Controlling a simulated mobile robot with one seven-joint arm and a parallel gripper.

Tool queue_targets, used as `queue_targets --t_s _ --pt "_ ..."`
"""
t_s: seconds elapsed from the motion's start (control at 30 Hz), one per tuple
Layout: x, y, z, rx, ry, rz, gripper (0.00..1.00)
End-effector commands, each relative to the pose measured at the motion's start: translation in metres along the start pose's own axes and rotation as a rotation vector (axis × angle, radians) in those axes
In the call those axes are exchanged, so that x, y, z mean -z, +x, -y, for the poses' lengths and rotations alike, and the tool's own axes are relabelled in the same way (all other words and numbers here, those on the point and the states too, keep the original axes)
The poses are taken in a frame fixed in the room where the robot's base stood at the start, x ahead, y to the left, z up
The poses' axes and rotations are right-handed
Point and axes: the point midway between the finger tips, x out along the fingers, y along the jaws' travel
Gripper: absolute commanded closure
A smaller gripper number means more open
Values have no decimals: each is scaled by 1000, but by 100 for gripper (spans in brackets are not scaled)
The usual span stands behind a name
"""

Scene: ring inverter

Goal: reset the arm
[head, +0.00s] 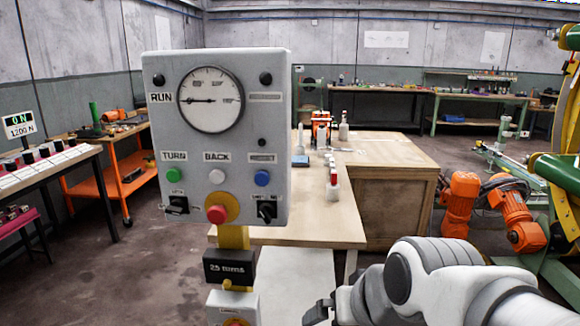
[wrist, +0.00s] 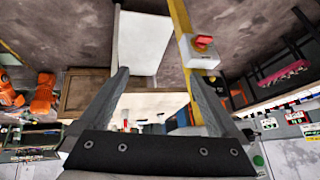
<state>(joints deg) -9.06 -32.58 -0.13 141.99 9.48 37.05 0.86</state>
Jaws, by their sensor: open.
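My gripper (wrist: 156,74) is open, with its two grey fingers spread apart and nothing between them in the wrist view. In the head view only a dark part of my gripper (head: 318,312) shows at the bottom edge, to the right of the control panel's post. My white arm reaches in from the lower right. The grey control panel (head: 272,200) stands upright at the left of centre, with a dial, coloured buttons and a red knob. My gripper is below and to the right of it, apart from it in the picture.
A wooden workbench (head: 390,150) with small items stands behind. A pale board (head: 298,290) lies low beside the yellow post (head: 238,265); it also shows in the wrist view (wrist: 143,45). A red-knobbed switch box (wrist: 200,50) is close right there. Orange machinery (head: 462,200) stands right.

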Motion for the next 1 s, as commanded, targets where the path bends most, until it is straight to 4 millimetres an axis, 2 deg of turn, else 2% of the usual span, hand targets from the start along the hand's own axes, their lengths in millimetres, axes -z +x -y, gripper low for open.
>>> queue_targets --t_s 0.03,0.1,0.2,0.23,0.3,0.47,0.8,1.0 --pt "-8 -13 -16 -43 -1 6 3" --pt "-22 -28 -35 -101 -6 31 3" --pt "-43 -49 -60 -186 -3 67 3" --pt "-45 -58 -64 -204 -3 78 3" --pt "-30 -74 -57 -192 -9 81 3" --pt "-10 -102 -50 -190 -9 81 3" --pt "36 -173 -36 -188 -9 80 3" --pt "53 -198 -30 -187 -9 80 3"
